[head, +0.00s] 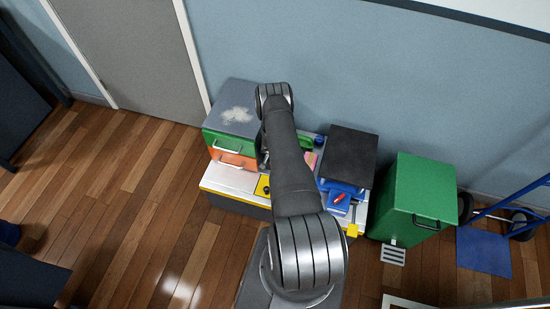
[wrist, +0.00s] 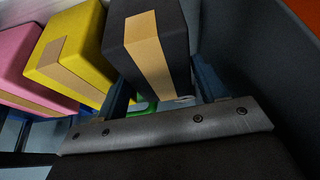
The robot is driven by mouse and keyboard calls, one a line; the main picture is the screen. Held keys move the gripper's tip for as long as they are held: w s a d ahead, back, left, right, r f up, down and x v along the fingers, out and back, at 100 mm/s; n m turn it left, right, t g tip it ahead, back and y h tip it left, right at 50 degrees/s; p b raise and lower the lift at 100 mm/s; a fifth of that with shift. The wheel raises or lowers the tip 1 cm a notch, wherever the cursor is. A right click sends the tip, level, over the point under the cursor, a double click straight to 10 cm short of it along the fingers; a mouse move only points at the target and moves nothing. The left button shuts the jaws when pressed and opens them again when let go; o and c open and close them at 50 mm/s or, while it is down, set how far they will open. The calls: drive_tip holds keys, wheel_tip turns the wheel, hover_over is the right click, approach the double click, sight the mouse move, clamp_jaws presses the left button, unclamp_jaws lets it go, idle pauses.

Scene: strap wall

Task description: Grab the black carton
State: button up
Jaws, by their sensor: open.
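The black carton (wrist: 148,45), with a tan tape strip down it, stands at the upper middle of the wrist view. My gripper (wrist: 161,78) is open. Its two dark blue fingers show on the left and right sides of the carton in the picture. I cannot tell whether either finger touches it. The fingertips are partly hidden by the carton. In the head view my arm covers the gripper, and I cannot make out the black carton there.
A yellow carton (wrist: 72,50) stands close left of the black one, with a pink carton (wrist: 25,58) beyond. A dark wall (wrist: 255,60) rises at right. A green and orange drawer unit (head: 232,150), a dark-topped block (head: 350,152) and a green box (head: 415,195) flank the arm.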

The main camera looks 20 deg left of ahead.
drive_tip(key=shift+f, duration=0.35)
drive_tip(key=shift+s, duration=0.1)
drive_tip(key=shift+c, duration=0.2)
drive_tip(key=c, duration=0.8)
drive_tip(key=shift+d+r, duration=0.1)
wheel_tip(320, 180, up, 28)
drive_tip(key=shift+w, duration=0.2)
